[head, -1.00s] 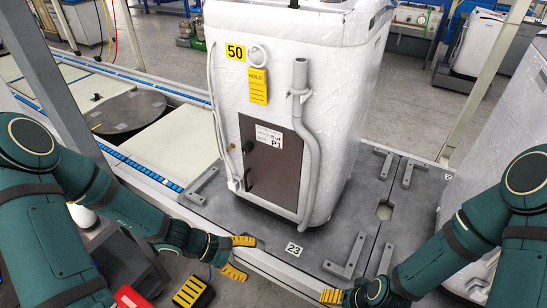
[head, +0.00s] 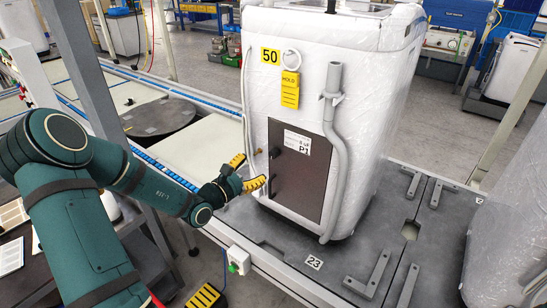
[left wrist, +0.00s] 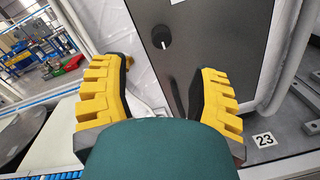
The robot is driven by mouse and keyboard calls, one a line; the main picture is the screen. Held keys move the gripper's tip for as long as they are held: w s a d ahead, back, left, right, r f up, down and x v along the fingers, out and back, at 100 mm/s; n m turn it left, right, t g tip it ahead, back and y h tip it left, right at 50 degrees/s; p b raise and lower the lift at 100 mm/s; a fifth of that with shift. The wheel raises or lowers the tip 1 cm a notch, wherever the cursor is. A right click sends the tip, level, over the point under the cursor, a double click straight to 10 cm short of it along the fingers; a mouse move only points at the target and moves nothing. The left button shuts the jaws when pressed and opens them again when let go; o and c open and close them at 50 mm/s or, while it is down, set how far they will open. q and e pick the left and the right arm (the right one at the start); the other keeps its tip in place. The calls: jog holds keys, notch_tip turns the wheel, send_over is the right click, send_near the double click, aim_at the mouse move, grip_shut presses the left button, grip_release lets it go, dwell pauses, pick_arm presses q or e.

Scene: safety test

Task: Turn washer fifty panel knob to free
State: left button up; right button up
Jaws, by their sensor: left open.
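The white, plastic-wrapped washer (head: 385,70) with the yellow "50" sign (head: 270,56) stands upright on a grey platform. Its dark panel (head: 312,175), labelled P1, faces me. A small round black knob (head: 273,153) sits at the panel's upper left; it also shows in the left wrist view (left wrist: 161,37), with a small light mark near its lower edge. My left gripper (head: 249,170) is open and empty, just left of the panel. In the left wrist view its yellow fingers (left wrist: 162,85) spread below the knob, not touching it. My right gripper is out of view.
A grey pipe (head: 336,140) runs down the washer right of the panel. A dark handle (head: 273,183) is below the knob. A yellow hold tag (head: 290,90) hangs above. A conveyor with a round dark plate (head: 158,117) lies at left.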

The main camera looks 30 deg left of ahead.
aim_at(271, 155)
pick_arm(q)
jog(key=w, duration=0.3)
jog(key=w+d+b, duration=0.1)
jog(key=w, duration=0.5)
jog(key=shift+d, duration=0.2)
grip_shut()
